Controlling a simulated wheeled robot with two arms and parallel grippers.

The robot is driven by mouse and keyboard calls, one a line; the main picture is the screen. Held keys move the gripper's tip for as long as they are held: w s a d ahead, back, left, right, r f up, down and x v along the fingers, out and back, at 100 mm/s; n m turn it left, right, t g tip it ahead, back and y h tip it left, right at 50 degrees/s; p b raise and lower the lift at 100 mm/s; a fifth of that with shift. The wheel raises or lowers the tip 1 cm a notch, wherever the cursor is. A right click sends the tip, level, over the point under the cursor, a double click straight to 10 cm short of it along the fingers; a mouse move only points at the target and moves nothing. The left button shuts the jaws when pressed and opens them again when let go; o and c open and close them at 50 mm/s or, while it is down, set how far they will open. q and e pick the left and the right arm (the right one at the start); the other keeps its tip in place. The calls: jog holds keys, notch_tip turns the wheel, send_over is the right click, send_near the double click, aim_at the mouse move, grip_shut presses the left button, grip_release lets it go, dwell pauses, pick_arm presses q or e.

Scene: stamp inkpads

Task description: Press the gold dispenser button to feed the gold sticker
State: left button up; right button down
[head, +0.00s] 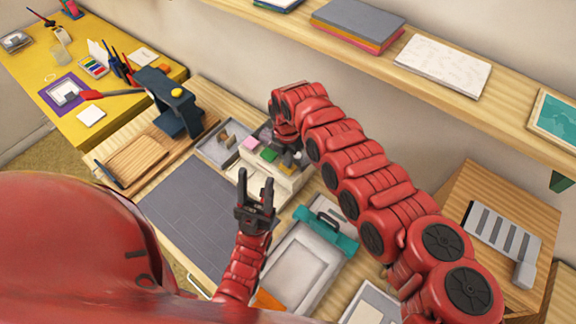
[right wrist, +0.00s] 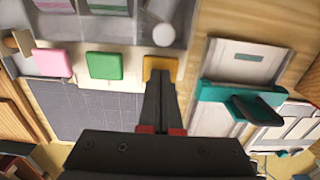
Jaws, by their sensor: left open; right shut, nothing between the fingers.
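The gold button (head: 288,160) is mostly hidden by my right gripper in the head view. In the right wrist view the gold button (right wrist: 160,64) shows as a yellow square at the dispenser's edge. My right gripper (right wrist: 161,80) is shut and empty, its fingertips over the button's near part; I cannot tell whether they touch it. A pink button (right wrist: 52,62) and a green button (right wrist: 103,66) sit in a row to its left. The pale dispenser (head: 265,170) stands at the table's back. My left gripper (head: 256,180) is open and empty, in front of the dispenser.
A dark grey mat (head: 190,205) lies left of my left gripper. A navy press with a yellow knob (head: 176,92) stands at the back left. A teal-handled device (head: 325,228) is to the right. A wooden shelf (head: 340,60) runs above the table.

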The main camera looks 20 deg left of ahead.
jog(key=shift+f+b, duration=0.85)
jog(key=shift+f, duration=0.1)
jog(key=shift+r, duration=0.2)
jog(key=shift+r+p, duration=0.8)
jog(key=shift+r, duration=0.45)
jog(key=shift+r+p, duration=0.75)
jog(key=shift+r, duration=1.4)
